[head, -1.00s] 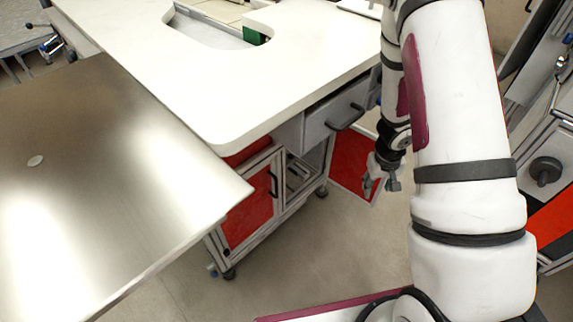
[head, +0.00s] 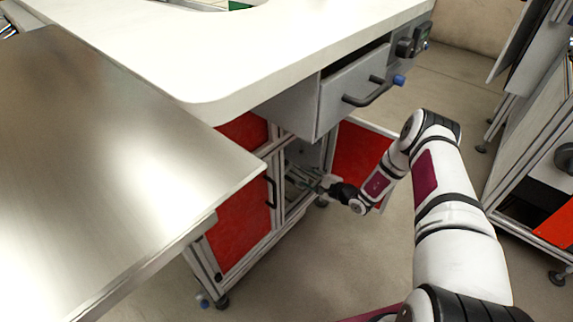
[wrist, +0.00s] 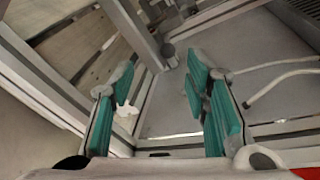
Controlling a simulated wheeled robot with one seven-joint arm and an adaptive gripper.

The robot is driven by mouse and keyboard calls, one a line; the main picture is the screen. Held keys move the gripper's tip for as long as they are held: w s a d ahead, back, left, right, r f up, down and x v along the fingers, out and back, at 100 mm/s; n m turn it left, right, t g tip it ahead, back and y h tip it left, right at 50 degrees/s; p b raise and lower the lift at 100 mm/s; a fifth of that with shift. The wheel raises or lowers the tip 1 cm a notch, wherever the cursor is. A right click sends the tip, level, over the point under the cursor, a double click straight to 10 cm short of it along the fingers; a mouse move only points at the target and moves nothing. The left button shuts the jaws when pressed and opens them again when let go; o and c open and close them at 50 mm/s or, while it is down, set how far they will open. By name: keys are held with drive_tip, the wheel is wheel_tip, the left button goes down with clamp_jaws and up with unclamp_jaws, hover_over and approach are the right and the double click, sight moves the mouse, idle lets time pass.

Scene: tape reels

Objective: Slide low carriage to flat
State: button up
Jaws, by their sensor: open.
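The low carriage appears to be the grey sliding tray (head: 297,178) inside the open lower cabinet under the white worktop, but I cannot tell for sure. In the wrist view a grey flat surface (wrist: 185,115) with a metal edge lies beyond my fingers, and a pale bent bar (wrist: 275,76) is at the right. My gripper (head: 320,184) reaches into the cabinet opening. In the wrist view my gripper (wrist: 160,88) shows two teal-padded fingers spread apart with nothing between them. How far the tray is pulled out is unclear.
A red cabinet door (head: 358,152) stands open right of the opening. A closed red door with a black handle (head: 240,228) is at the left. A grey drawer (head: 352,92) is pulled out above my arm. A steel table (head: 110,190) fills the left.

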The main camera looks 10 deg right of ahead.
sight(288, 164)
drive_tip(key=shift+m+t+h, duration=0.3)
drive_tip(key=shift+m+t, duration=0.2)
drive_tip(key=shift+m, duration=0.1)
drive_tip(key=b+x, duration=0.2)
drive_tip(key=x, duration=0.2)
drive_tip(key=d+b+x, duration=0.1)
drive_tip(key=b+x, duration=0.1)
drive_tip(key=x, duration=0.3)
drive_tip(key=f+b+x, duration=0.1)
drive_tip(key=b+x, duration=0.1)
drive_tip(key=x, duration=0.2)
drive_tip(key=shift+w+d+f, duration=0.1)
drive_tip(key=shift+w, duration=0.75)
clamp_jaws()
